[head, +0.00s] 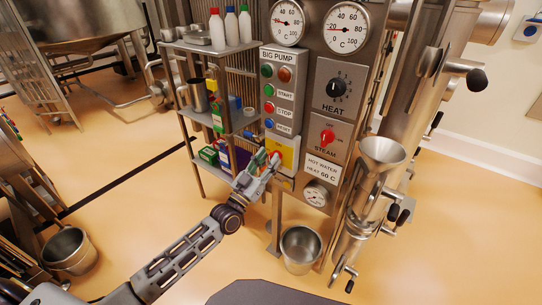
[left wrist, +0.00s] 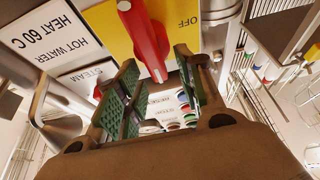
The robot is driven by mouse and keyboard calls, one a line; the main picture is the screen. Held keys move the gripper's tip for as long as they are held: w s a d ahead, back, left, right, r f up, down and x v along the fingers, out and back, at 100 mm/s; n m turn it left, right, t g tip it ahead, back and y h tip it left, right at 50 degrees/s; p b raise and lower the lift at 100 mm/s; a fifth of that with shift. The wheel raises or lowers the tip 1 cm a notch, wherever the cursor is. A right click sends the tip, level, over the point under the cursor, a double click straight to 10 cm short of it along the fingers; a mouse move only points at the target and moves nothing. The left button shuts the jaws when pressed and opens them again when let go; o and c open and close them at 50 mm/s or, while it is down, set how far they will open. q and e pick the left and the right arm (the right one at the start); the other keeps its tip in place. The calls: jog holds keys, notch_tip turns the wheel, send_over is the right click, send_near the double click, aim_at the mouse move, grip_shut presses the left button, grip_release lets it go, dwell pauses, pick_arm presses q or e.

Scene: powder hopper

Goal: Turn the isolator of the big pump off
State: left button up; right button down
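The big pump's isolator is a red handle on a yellow plate (head: 286,150), below the BIG PUMP button panel (head: 280,88). My left gripper (head: 268,164) is at this plate and hides part of the handle in the head view. In the left wrist view, the red handle (left wrist: 146,38) crosses the yellow plate (left wrist: 105,22), and an OFF label shows to the right of it. The left gripper (left wrist: 158,82) is open, with its green-padded fingers on either side of the handle's end and gaps visible. Contact cannot be told. My right gripper is not in view.
A HEAT dial (head: 337,88) and a red STEAM knob (head: 327,137) sit right of the button panel. A shelf rack (head: 197,124) with bottles and boxes stands close on the left. A metal funnel (head: 383,150) stands right, and a bucket (head: 301,250) is on the floor below.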

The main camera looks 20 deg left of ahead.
pick_arm(q)
jog(key=shift+x, duration=0.85)
jog(key=shift+w+d+r, duration=0.1)
jog(key=shift+w+r, duration=0.05)
jog(key=shift+w, duration=0.05)
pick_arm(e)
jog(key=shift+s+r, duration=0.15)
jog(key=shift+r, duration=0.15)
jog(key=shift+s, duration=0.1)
pick_arm(q)
jog(key=c, duration=0.7)
